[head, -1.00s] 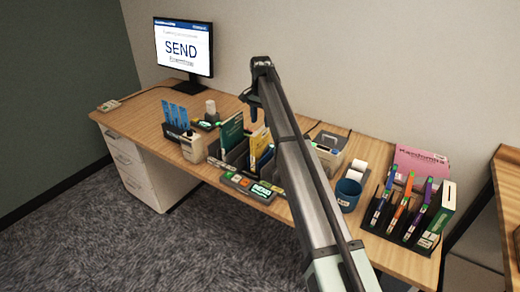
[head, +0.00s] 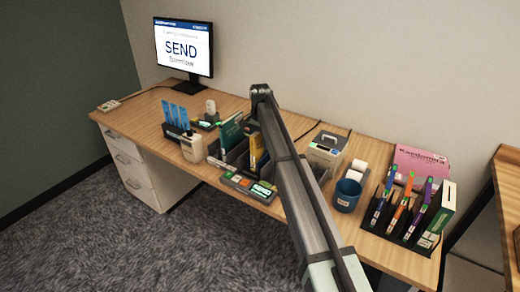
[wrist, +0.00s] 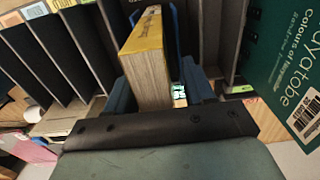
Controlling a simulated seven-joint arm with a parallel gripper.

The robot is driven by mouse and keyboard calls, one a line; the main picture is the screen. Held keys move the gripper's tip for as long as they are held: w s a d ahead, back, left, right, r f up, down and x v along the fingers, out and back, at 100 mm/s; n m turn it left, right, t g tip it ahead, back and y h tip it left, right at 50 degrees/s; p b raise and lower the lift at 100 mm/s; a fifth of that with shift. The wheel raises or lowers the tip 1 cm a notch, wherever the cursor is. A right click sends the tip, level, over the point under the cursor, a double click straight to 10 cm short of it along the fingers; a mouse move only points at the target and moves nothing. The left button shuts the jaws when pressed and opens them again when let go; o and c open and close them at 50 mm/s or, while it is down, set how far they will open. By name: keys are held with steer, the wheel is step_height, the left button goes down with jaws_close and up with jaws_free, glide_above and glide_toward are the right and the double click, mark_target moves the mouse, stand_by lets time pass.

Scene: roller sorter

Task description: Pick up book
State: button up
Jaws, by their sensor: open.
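A yellow book (wrist: 150,55) stands upright in the wrist view, its pale page edges facing the camera. It also shows in the head view (head: 258,152) in the rack on the desk. My gripper (wrist: 160,95) is open, with one blue-grey finger on each side of the yellow book's near end. I cannot tell whether the fingers touch it. In the head view my gripper (head: 249,128) is small and dark, low over the rack. A green book (wrist: 285,60) with white lettering is at the right of the wrist view; it also stands in the rack (head: 231,130).
Dark rack dividers (wrist: 55,50) stand left of the yellow book. A button panel (head: 248,187) lies in front of the rack. A blue cup (head: 347,195), a pink book (head: 420,163) and a black holder (head: 400,228) with several upright items are to the right.

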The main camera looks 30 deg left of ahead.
steer(key=shift+c, duration=0.5)
jaws_close()
steer(key=shift+r, duration=0.1)
